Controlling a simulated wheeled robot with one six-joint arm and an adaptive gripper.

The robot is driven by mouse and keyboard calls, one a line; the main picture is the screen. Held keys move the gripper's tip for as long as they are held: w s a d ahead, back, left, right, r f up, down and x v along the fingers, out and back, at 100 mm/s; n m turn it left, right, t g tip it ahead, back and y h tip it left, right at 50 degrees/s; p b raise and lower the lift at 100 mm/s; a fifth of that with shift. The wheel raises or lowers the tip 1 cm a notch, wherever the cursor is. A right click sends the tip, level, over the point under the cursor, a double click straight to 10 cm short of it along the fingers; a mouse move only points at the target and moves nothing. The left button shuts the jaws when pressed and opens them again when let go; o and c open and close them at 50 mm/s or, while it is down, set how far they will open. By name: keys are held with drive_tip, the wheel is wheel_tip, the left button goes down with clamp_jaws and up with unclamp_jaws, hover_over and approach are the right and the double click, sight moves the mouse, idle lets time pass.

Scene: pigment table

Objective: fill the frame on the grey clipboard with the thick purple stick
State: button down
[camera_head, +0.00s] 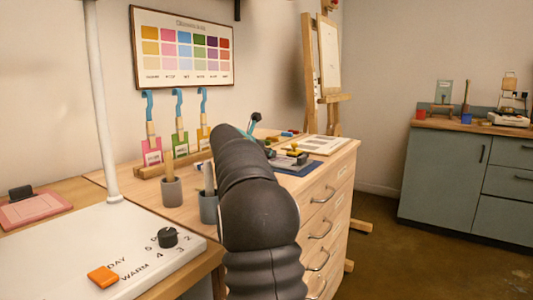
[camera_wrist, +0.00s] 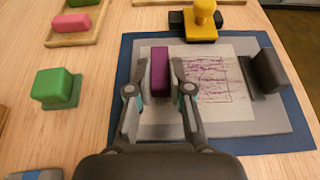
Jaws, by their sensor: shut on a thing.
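In the wrist view my gripper (camera_wrist: 160,76) is shut on the thick purple stick (camera_wrist: 159,68), which stands between its two fingers over the left part of the paper. The grey clipboard (camera_wrist: 240,128) lies on a blue mat, with a dark clip (camera_wrist: 268,70) at its right side. Its pale sheet carries a frame (camera_wrist: 208,78) with many purple strokes and pale gaps between them. The stick is left of the frame; I cannot tell whether its lower end touches the sheet. In the head view my arm hides the gripper and the stick.
A yellow-handled stamp (camera_wrist: 203,20) stands at the clipboard's far edge. A green block (camera_wrist: 53,86) sits left of the blue mat (camera_wrist: 300,128). A pink block (camera_wrist: 70,23) lies in a wooden tray at upper left. Grey cups (camera_head: 171,192) stand left of my arm.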

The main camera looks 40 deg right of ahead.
sight(287, 163)
drive_tip(key=shift+s+d+b, duration=0.15)
drive_tip(key=shift+s+d, duration=0.05)
drive_tip(key=shift+s, duration=0.4)
drive_tip(key=shift+s+d+b, duration=0.15)
drive_tip(key=shift+s, duration=0.4)
drive_tip(key=shift+s+f, duration=0.1)
drive_tip(key=shift+s+d+f, duration=0.1)
drive_tip(key=shift+s+d, duration=0.05)
drive_tip(key=shift+s, duration=0.4)
drive_tip(key=shift+s+d, duration=0.15)
drive_tip(key=shift+s, duration=0.4)
drive_tip(key=shift+s+d+b, duration=0.15)
drive_tip(key=shift+s+d, duration=0.05)
drive_tip(key=shift+s, duration=0.4)
drive_tip(key=shift+s+d+b, duration=0.15)
drive_tip(key=shift+s+d, duration=0.05)
drive_tip(key=shift+s, duration=0.4)
drive_tip(key=shift+r+p, duration=0.25)
drive_tip(key=shift+p, duration=0.2)
drive_tip(key=shift+w, duration=0.1)
drive_tip(key=shift+w+a+f+p, duration=0.1)
drive_tip(key=shift+w+a+p, duration=0.1)
drive_tip(key=shift+w, duration=0.4)
drive_tip(key=shift+w+a+p, duration=0.2)
drive_tip(key=shift+w, duration=0.4)
drive_tip(key=shift+w, duration=0.1)
